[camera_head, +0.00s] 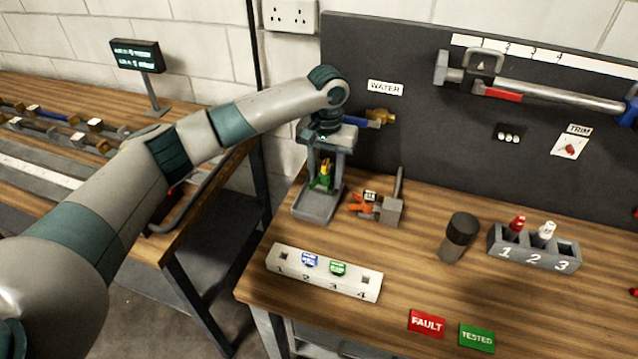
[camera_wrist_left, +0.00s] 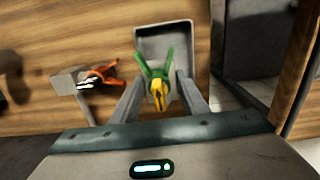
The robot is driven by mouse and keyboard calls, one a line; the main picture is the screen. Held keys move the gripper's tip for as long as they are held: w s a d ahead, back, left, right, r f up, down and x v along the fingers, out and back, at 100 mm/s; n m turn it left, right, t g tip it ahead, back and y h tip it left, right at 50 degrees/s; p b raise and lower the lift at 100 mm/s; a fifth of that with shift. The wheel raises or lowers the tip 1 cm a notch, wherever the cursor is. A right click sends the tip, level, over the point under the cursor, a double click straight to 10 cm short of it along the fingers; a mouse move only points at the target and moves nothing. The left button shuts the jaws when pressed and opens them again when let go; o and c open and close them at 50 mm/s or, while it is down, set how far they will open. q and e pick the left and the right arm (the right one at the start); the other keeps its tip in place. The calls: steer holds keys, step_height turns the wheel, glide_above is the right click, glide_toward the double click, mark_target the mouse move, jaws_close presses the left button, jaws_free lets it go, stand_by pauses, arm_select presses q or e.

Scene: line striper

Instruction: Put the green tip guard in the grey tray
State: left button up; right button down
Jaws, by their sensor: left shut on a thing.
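My left gripper (camera_head: 324,178) points down over the grey tray (camera_head: 318,212) at the back left of the bench. It is shut on the green tip guard (camera_head: 318,184), which has a yellow part with it. In the left wrist view the green tip guard (camera_wrist_left: 146,66) shows between the fingers, with the yellow part (camera_wrist_left: 158,92) nearer the camera. The grey tray (camera_wrist_left: 150,38) lies beyond it in that view. The guard looks above the tray floor; whether it touches the tray I cannot tell. My right gripper is not in view.
An orange clip (camera_head: 362,204) and a grey block (camera_head: 387,210) stand close right of the tray. A white numbered rack (camera_head: 322,284) holds blue and green caps in front. A dark cylinder (camera_head: 459,235) and a grey three-slot holder (camera_head: 535,255) stand right. The bench's left edge is close to the tray.

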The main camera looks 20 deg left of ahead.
mark_target(319, 199)
arm_select(q)
steer(key=shift+s+a+f, duration=0.25)
steer(key=shift+a+f, duration=0.1)
steer(key=shift+a, duration=0.4)
steer(key=shift+f, duration=0.15)
steer(key=shift+f+p, duration=0.35)
steer(key=shift+p, duration=0.1)
steer(key=shift+f+p, duration=0.55)
steer(key=shift+f, duration=1.05)
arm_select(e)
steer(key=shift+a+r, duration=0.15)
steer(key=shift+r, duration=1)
arm_select(q)
steer(key=o, duration=1.1)
steer(key=shift+f, duration=0.15)
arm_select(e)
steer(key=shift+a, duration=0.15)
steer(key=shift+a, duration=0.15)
